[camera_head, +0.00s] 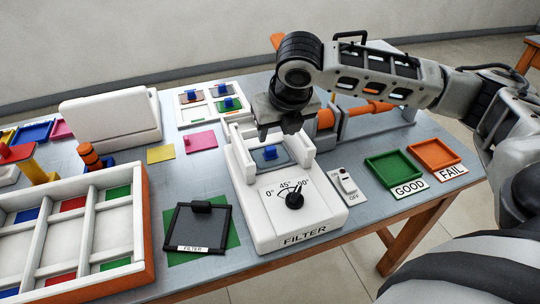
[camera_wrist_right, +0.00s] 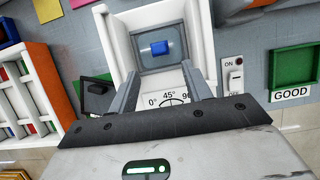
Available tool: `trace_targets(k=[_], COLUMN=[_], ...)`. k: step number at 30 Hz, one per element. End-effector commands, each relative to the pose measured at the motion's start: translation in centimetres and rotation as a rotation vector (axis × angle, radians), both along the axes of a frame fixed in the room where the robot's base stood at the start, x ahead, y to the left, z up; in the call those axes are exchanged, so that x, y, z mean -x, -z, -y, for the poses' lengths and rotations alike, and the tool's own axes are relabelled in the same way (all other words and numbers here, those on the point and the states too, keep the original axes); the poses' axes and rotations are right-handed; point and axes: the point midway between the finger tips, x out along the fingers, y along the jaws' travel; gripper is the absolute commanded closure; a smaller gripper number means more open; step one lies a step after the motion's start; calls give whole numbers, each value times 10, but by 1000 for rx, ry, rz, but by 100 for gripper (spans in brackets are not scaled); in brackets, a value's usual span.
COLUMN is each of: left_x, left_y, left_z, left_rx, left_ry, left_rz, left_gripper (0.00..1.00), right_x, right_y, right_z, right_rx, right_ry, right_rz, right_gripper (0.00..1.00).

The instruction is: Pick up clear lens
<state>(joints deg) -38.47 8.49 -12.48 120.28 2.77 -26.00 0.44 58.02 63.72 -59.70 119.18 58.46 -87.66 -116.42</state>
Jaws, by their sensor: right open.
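A grey, see-through square lens with a blue knob (camera_head: 270,153) lies in the recess of the white filter device (camera_head: 262,207). It looks like the clear lens, and it also shows in the right wrist view (camera_wrist_right: 160,48). My right gripper (camera_head: 282,131) is above the back part of the device. In the right wrist view its two grey fingers (camera_wrist_right: 159,70) are spread apart and empty, pointing toward the lens with the knob roughly centred between them. The fingers appear apart from the lens. My left gripper is not in view.
A white tray (camera_head: 185,123) with other knobbed lenses stands behind. A black framed filter (camera_head: 199,228) lies on a green mat at left. The green GOOD tray (camera_head: 393,167) and orange FAIL tray (camera_head: 434,154) are at right, beyond the ON/OFF switch (camera_head: 344,181). The device's raised side walls flank the lens.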

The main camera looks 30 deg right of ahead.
Motion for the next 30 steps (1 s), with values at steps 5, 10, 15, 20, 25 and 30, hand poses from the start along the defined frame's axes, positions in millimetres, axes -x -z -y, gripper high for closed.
trace_targets(k=[5, 10, 15, 20, 25, 30], left_x=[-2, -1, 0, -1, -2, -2], left_y=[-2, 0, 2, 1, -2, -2], left_z=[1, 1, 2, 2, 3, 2], left_rx=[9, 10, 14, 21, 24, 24], left_ry=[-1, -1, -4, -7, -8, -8], left_rz=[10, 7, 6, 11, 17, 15], left_gripper=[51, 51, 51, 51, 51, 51], right_x=[-11, -15, -24, -32, -35, -35], right_y=[27, 36, 57, 77, 82, 81], right_z=[2, 3, 5, 7, 8, 8], right_rx=[0, -1, -1, 0, -1, -1], right_ry=[1, 0, 2, 1, -2, -1], right_rz=[0, 1, 0, 1, 3, 2], right_gripper=[51, 51, 51, 51, 51, 59])
